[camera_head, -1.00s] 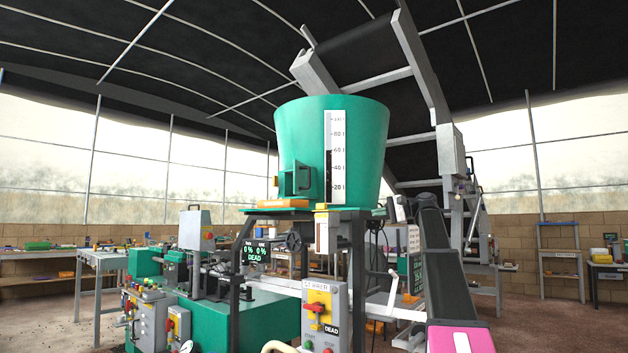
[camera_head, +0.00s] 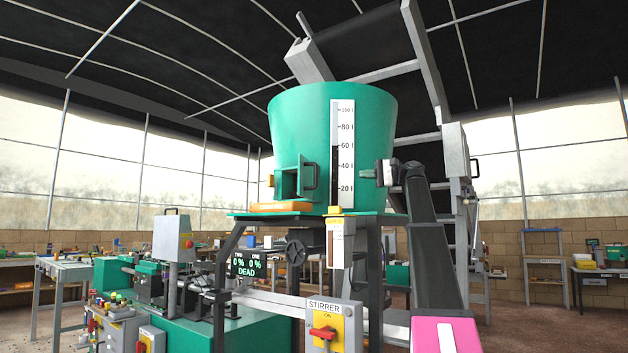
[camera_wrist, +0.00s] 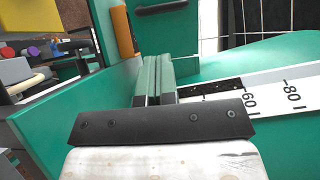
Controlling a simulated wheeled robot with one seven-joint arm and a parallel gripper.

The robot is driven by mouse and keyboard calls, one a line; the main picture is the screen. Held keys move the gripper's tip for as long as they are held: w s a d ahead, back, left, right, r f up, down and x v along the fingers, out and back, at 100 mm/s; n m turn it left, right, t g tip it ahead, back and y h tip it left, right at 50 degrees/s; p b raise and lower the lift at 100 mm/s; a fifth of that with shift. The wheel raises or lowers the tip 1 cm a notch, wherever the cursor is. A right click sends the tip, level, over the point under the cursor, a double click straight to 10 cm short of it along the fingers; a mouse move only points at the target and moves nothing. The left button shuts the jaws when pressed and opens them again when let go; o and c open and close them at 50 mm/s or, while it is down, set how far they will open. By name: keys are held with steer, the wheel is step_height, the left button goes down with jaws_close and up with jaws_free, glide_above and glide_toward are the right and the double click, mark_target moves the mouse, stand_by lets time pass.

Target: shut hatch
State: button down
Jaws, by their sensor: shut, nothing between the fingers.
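The hatch (camera_head: 307,177) is a small green door with a black handle, low on the front of the big green tub (camera_head: 300,115). It stands open, swung out, with a dark opening (camera_head: 288,183) to its left. My gripper (camera_head: 378,172) is beside the tub's right side, past the white level scale and apart from the hatch. In the wrist view, my closed fingers (camera_wrist: 157,68) point toward the hatch door (camera_wrist: 165,30) and its black handle (camera_wrist: 168,8) at the top. Nothing is between the fingers.
The white scale (camera_head: 342,150) runs up the tub's front between hatch and gripper. An orange block (camera_head: 282,207) lies below the hatch. A yellow-topped box (camera_head: 339,235) hangs under the scale. The stirrer switch box (camera_head: 333,325) stands lower in front.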

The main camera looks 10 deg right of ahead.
steer(key=x, duration=1.4)
steer(key=shift+w+a, duration=0.2)
steer(key=shift+w, duration=0.25)
steer(key=shift+r, duration=0.1)
steer(key=shift+a, duration=0.15)
